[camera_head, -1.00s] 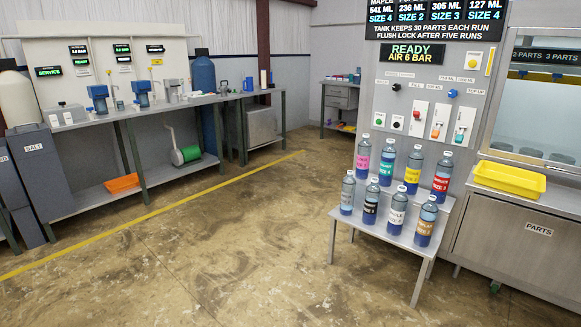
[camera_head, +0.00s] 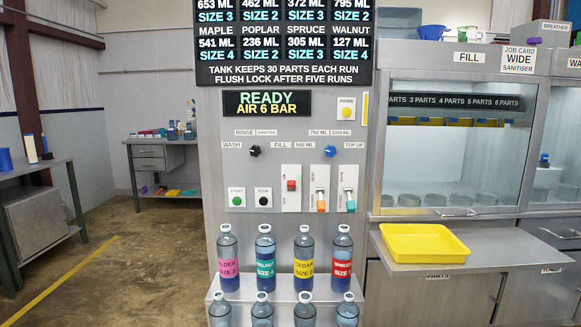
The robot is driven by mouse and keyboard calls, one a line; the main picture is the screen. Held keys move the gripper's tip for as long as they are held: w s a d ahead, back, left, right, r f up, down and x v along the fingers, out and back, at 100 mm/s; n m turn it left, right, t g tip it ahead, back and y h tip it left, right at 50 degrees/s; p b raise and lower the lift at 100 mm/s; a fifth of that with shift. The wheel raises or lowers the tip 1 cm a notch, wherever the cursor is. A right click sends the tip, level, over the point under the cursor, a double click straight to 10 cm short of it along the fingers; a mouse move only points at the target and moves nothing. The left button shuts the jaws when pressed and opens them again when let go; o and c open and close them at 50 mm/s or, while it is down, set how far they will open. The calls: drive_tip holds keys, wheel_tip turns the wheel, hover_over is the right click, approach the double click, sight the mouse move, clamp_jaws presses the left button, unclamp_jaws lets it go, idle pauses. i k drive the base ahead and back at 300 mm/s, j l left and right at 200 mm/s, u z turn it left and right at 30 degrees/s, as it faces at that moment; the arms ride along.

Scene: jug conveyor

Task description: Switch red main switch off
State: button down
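A red switch (camera_head: 291,185) sits on a tall white plate (camera_head: 291,202) in the middle of the grey control panel (camera_head: 218,120). My gripper is not in view.
Bottles with coloured labels (camera_head: 265,265) stand on a stepped stand (camera_head: 370,300) below the switches. A yellow tray (camera_head: 424,229) rests on a shelf at right. A lit display (camera_head: 266,103) reads READY, AIR 6 BAR. Open floor (camera_head: 130,250) lies at left.

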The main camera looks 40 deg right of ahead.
sight(290, 183)
drive_tip(key=i+j+z, duration=0.25)
drive_tip(key=i+z, duration=0.2)
drive_tip(key=i+j+z, duration=1.25)
drive_tip(key=j+z, duration=0.15)
drive_tip(key=j, duration=0.3)
